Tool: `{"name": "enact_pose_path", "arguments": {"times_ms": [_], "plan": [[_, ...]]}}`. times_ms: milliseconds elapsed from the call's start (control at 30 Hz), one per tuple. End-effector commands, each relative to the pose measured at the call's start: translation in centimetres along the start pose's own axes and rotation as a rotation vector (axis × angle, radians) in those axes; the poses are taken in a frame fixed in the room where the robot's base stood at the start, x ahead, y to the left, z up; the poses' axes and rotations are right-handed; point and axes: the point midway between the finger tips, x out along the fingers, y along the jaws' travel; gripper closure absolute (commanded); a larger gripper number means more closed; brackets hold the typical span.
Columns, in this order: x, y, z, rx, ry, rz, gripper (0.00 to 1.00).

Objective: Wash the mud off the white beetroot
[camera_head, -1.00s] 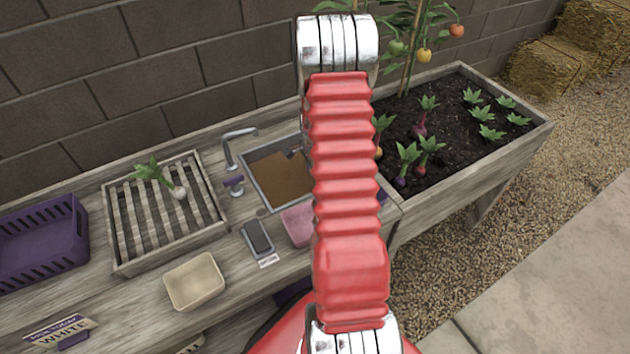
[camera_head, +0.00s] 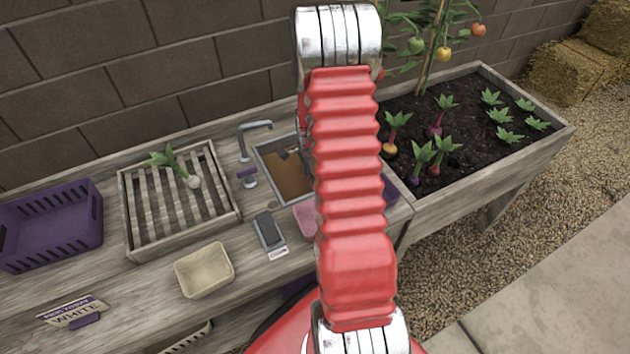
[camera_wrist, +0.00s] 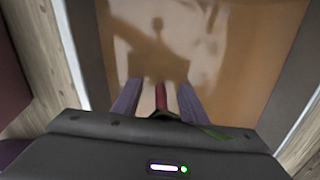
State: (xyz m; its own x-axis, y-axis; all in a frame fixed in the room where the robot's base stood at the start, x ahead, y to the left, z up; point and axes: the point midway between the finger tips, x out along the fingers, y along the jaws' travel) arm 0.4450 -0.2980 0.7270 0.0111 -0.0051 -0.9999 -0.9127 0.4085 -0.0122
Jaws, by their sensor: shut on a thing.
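A white beetroot (camera_head: 193,181) with green leaves lies on the slatted wooden rack (camera_head: 132,222) left of the basin. The basin (camera_head: 258,160) holds brown, muddy water, and its tap (camera_head: 247,128) stands at its left edge. My gripper (camera_wrist: 157,86) is over this water in the wrist view, its purple fingers shut on a red-stemmed plant (camera_wrist: 161,98) with a green leaf. The plant's bulb cannot be made out, nor can any mud on it. A dark reflection of the gripper shows on the water. In the head view my red arm hides the gripper and part of the basin.
A purple crate (camera_head: 52,240), a cream tub (camera_head: 204,270), a dark brush-like block (camera_head: 269,230), a pink sponge-like block (camera_head: 305,217) and a "WHITE" sign (camera_head: 73,313) are on the bench. A planted bed (camera_head: 480,190) with several vegetables stands right.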

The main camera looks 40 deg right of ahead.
Motion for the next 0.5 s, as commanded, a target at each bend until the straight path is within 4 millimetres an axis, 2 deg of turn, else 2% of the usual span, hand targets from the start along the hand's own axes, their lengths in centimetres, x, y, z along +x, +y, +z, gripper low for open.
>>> {"name": "enact_pose_path", "arguments": {"times_ms": [500], "plan": [[0.0, 0.4, 2.9, -0.001, 0.0, -0.001, 0.84]]}}
